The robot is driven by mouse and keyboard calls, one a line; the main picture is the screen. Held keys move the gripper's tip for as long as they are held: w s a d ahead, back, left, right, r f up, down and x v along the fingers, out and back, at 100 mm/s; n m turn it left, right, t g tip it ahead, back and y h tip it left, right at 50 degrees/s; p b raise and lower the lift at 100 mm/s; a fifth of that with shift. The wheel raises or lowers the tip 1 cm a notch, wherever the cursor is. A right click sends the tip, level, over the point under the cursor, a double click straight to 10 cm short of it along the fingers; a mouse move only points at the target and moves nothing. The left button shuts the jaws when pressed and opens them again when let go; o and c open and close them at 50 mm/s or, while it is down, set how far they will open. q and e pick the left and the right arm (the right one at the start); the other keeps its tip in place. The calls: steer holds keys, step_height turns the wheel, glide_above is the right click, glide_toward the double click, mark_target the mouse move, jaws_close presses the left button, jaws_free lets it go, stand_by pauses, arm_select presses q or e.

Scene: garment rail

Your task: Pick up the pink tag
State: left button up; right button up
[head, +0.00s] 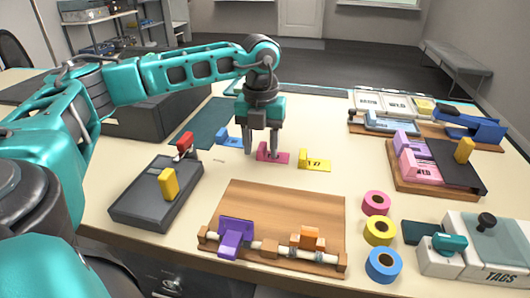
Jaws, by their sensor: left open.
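The pink tag (272,158) lies on the table near the middle of the head view. My left gripper (262,153) points straight down over it with its jaws open. One finger is at the tag's left side and the other reaches down over the tag, hiding part of it. I cannot tell whether the fingers touch it. My right gripper is not in the head view.
A blue tag (231,138) lies just left of the pink one and a yellow tag (315,164) just right. A wooden board with a rail (280,205) sits in front. A dark grey device (140,206) stands at left. Tape rolls (377,203) are at right.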

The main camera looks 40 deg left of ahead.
arm_select(q)
steer(key=shift+c, duration=0.5)
jaws_close()
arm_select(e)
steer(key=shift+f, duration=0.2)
arm_select(q)
step_height(320, 180, up, 18)
steer(key=p, duration=0.4)
step_height(320, 180, up, 7)
steer(key=p, duration=0.5)
glide_above(261, 148)
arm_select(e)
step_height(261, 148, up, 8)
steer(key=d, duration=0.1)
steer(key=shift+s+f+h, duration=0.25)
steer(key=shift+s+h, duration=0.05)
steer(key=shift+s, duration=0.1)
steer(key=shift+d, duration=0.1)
